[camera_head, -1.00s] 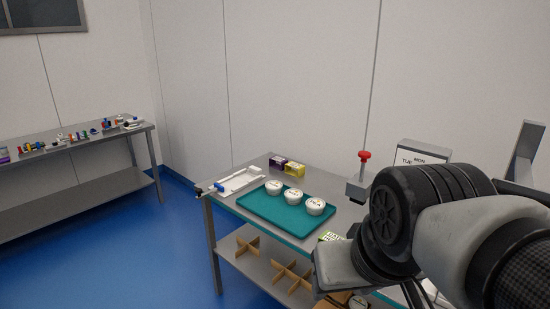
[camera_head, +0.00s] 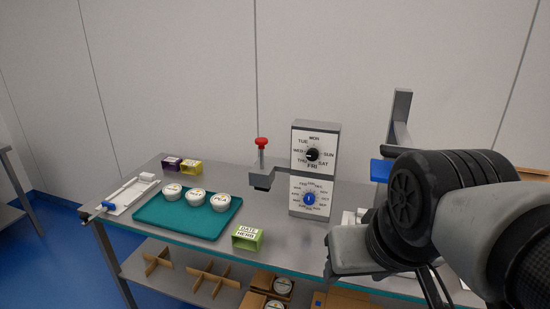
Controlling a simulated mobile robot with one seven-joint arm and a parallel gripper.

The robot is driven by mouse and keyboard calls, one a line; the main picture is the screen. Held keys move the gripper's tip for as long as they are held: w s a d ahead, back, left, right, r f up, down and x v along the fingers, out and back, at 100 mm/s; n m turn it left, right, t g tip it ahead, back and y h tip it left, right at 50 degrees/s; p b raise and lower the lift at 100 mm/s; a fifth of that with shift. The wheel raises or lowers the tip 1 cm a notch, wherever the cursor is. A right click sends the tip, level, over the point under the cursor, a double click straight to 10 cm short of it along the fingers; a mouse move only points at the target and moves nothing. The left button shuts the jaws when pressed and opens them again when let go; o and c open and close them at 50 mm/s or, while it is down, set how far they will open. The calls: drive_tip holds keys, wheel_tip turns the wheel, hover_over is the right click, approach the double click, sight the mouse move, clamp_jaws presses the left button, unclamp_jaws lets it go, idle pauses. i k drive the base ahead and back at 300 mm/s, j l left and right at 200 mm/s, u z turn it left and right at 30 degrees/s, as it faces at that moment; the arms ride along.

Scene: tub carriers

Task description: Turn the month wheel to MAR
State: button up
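The date stamp unit is a grey upright block on the metal table, right of the middle in the head view. Its lower white plate carries the month wheel (camera_head: 310,198), a round dial with a blue knob and small month words around it. The words are too small to read surely, and I cannot tell which month is set. The upper plate carries a weekday dial (camera_head: 313,155) with a black knob and day names from MON to SUN. My arm fills the right side.
A grey arm with a red-topped plunger (camera_head: 262,146) juts left of the dials. A teal tray (camera_head: 150,222) holds three white tubs. A green label block (camera_head: 247,238) stands at the table front. Yellow and purple boxes (camera_head: 191,167) stand behind. Cardboard dividers and boxes lie on the lower shelf.

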sight(308, 198)
drive_tip(key=i+u, duration=0.2)
drive_tip(key=u, duration=0.3)
drive_tip(key=i+l+u, duration=0.1)
drive_tip(key=u, duration=0.4)
